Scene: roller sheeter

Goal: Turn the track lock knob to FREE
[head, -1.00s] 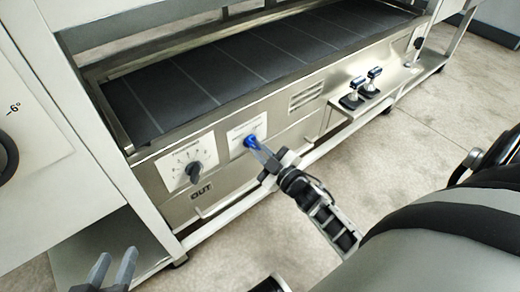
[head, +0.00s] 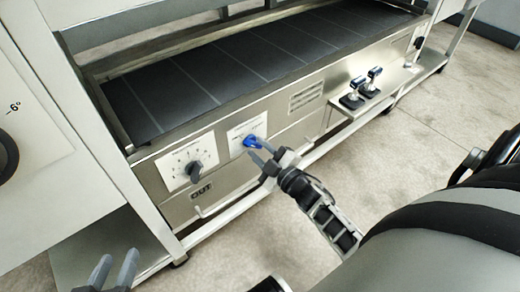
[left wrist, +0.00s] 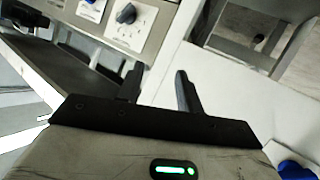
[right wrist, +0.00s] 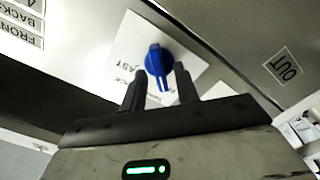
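The blue knob (head: 250,141) sits on a white label plate on the front panel of the machine. In the right wrist view the blue knob (right wrist: 159,62) has a bar grip running roughly up and down the picture. Its plate lettering is only partly readable. My right gripper (head: 262,152) is open just in front of the knob. In the right wrist view its fingertips (right wrist: 158,78) are apart, with the knob's lower end between or just beyond them; contact cannot be told. My left gripper (head: 116,262) is open and empty, low at the left, away from the panel.
A black dial knob (head: 195,172) sits left of the blue knob, above an OUT label (head: 201,191). A rail (head: 240,199) runs below the panel. The dark belt (head: 240,65) lies above.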

